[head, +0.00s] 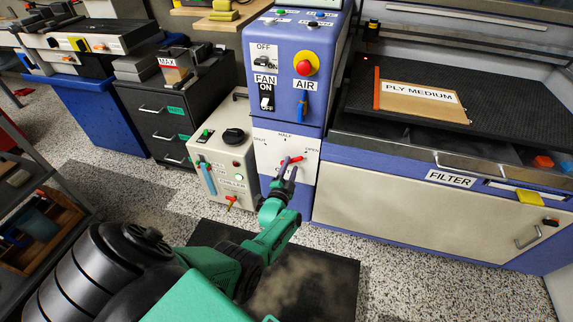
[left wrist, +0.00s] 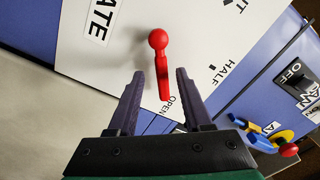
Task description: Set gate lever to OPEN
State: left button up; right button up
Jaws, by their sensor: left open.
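The gate lever (head: 295,159) is red, on the white lower panel (head: 268,150) of the blue cabinet. In the left wrist view the lever (left wrist: 164,80) has a round hub end, and its narrow end points toward the OPEN mark (left wrist: 172,106). The HALF and SHUT marks lie farther round the panel. My left gripper (head: 286,172) is in front of the panel. Its fingers (left wrist: 160,88) are open, one on each side of the lever's narrow end, with gaps showing on both sides. My right gripper is not in view.
Above the panel are a red knob (head: 306,64), a blue AIR lever (head: 302,105) and a FAN switch (head: 266,95). A beige chiller box (head: 224,160) stands close on the left. The FILTER bench (head: 400,192) stands on the right.

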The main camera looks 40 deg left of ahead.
pick_arm(q)
jog(key=p+v, duration=0.4)
jog(key=v, duration=1)
jog(key=shift+p, duration=0.3)
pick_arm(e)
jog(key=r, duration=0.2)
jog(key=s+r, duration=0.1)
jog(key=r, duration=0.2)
pick_arm(q)
jog(key=shift+d, duration=0.1)
jog(key=s+d+f+n+g+h+p, duration=0.1)
jog(key=s+d+f+g+h+p, duration=0.25)
jog(key=s+f, duration=0.35)
jog(key=s+d+f+n+g+h+p, duration=0.1)
jog(key=s+d+f+g+h+p, duration=0.25)
jog(key=s+f+g, duration=0.35)
jog(key=s+f+n+g+p, duration=0.1)
jog(key=s+g, duration=0.1)
jog(key=s, duration=0.8)
jog(key=s+a+f+n+g+y+p, duration=0.1)
jog(key=s+f+n+g, duration=0.1)
jog(key=s, duration=0.8)
jog(key=shift+f+g+p, duration=0.15)
jog(key=shift+g+p, duration=0.2)
jog(key=shift+g, duration=0.4)
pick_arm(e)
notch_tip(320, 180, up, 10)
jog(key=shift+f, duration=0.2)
